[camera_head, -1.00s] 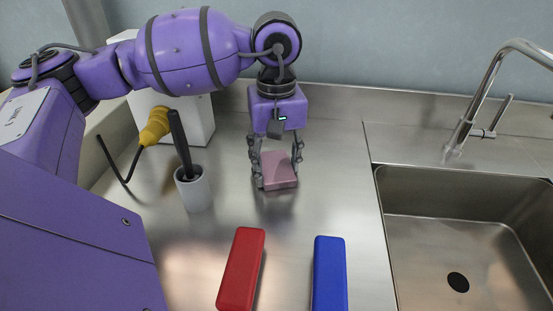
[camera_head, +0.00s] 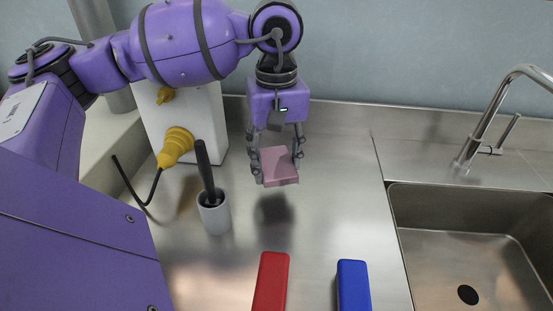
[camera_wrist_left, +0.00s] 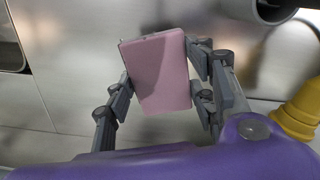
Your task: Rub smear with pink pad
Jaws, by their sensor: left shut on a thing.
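The pink pad (camera_head: 279,166) is a flat block held between the fingers of my left gripper (camera_head: 277,160) in the head view. A dark patch, looking like its shadow or reflection, lies on the steel below, and the pad appears clear of the counter. In the left wrist view, the pad (camera_wrist_left: 160,72) sits between the fingers of my left gripper (camera_wrist_left: 160,85), slightly tilted. I cannot make out a smear on the counter in either view. My right gripper is not in view.
A grey cup (camera_head: 214,214) with a dark-handled tool stands left of the pad. Behind it is a white box (camera_head: 205,115) with a yellow plug (camera_head: 175,146). A red block (camera_head: 271,283) and blue block (camera_head: 353,287) lie in front. A sink (camera_head: 450,250) is right.

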